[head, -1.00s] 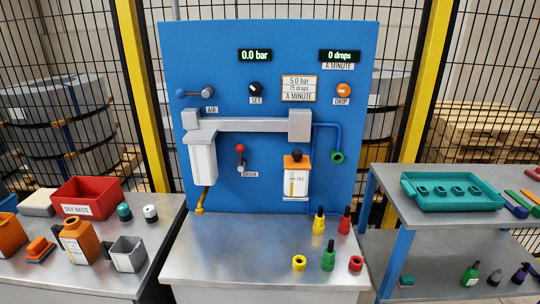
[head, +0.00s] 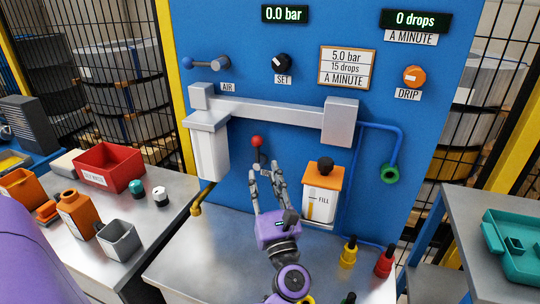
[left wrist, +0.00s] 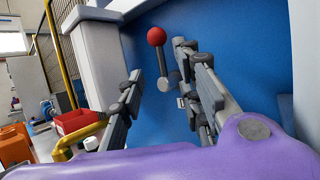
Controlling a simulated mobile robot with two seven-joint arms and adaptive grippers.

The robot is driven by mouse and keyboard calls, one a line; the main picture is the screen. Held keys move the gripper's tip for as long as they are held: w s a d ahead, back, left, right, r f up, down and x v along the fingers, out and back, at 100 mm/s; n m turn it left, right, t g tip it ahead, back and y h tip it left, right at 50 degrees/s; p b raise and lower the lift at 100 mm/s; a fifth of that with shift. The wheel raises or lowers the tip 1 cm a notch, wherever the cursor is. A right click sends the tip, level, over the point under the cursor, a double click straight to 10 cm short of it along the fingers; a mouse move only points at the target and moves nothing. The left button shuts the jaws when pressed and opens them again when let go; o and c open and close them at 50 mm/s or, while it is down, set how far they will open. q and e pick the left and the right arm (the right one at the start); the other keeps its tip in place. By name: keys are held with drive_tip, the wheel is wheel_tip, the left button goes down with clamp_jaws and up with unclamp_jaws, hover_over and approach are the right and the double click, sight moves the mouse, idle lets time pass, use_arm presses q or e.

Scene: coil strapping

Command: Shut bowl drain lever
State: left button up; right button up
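The drain lever (head: 257,142) is on the blue panel below the grey manifold bar, right of the grey-white bowl (head: 210,152). Its red knob is at the top and its rod stands nearly upright. In the left wrist view the lever (left wrist: 156,38) shows its knob, grey rod and round pivot. My left gripper (head: 266,172) is open and empty, its fingers pointing up at the panel just below the knob. In the wrist view the lever appears between the spread fingers, with no clear contact. The fingers mostly hide the drain label. My right gripper is out of view.
An orange-topped fill container (head: 322,190) stands close right of my left gripper. A yellow drain pipe (head: 199,200) hangs below the bowl. Yellow and red bottles (head: 348,252) stand on the bench. A red bin (head: 110,166) sits on the left table.

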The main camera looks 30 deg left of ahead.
sight(257, 153)
use_arm(q)
drive_tip(key=x, duration=0.2)
drive_tip(key=p+x, duration=0.1)
drive_tip(key=x, duration=0.2)
drive_tip(key=shift+a+r+p, duration=0.15)
drive_tip(key=shift+r+p, duration=0.15)
drive_tip(key=shift+r, duration=0.1)
drive_tip(key=shift+w+a, duration=0.35)
drive_tip(key=shift+a, duration=0.05)
clamp_jaws()
